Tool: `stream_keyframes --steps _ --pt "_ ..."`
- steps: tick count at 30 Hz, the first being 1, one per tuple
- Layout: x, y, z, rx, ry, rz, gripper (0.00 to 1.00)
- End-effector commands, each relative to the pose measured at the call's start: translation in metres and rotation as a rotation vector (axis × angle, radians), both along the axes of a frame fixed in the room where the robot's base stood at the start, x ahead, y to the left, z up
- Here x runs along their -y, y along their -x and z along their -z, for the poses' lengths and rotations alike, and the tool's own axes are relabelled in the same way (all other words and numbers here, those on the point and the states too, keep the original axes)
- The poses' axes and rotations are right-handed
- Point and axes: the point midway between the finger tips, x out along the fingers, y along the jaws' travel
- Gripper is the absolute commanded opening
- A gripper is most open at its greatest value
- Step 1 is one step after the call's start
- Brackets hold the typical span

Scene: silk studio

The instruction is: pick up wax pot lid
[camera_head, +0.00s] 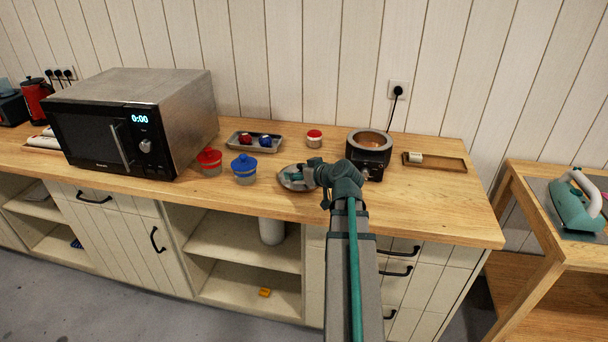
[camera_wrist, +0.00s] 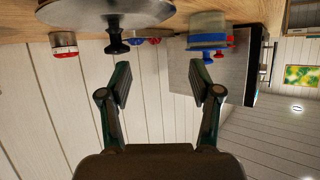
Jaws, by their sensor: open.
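The wax pot lid (camera_head: 284,184) is a round silver disc lying on the wooden counter in front of the wax pot, to its left. In the wrist view the lid (camera_wrist: 75,14) shows at the top left, with its black knob pointing down in the picture. My gripper (camera_head: 300,174) is low over the lid and hides part of it in the head view. In the wrist view my gripper (camera_wrist: 160,80) is open and empty, and the knob is beyond the left finger, not between the fingers. The wax pot (camera_head: 366,151) stands open behind my arm.
A blue-lidded jar (camera_head: 244,170) and a red-lidded jar (camera_head: 209,162) stand left of the lid. A tray (camera_head: 232,140) with a red and a blue item, a small red-topped jar (camera_head: 314,139) and a wooden tray (camera_head: 454,166) are behind. The microwave (camera_head: 130,120) is left. The counter's front right is clear.

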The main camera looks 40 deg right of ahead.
Motion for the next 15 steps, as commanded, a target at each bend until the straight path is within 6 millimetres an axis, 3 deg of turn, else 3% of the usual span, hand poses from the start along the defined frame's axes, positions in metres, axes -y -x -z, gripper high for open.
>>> stream_keyframes --steps 3,7,11,15 --pt "0.028 0.025 -0.008 0.028 0.024 0.048 0.63" --pt "0.043 0.037 -0.012 0.045 0.041 0.072 0.63" --pt "0.048 0.032 -0.011 0.048 0.044 0.076 0.63" --pt "0.049 0.014 -0.004 0.046 0.043 0.074 0.63"
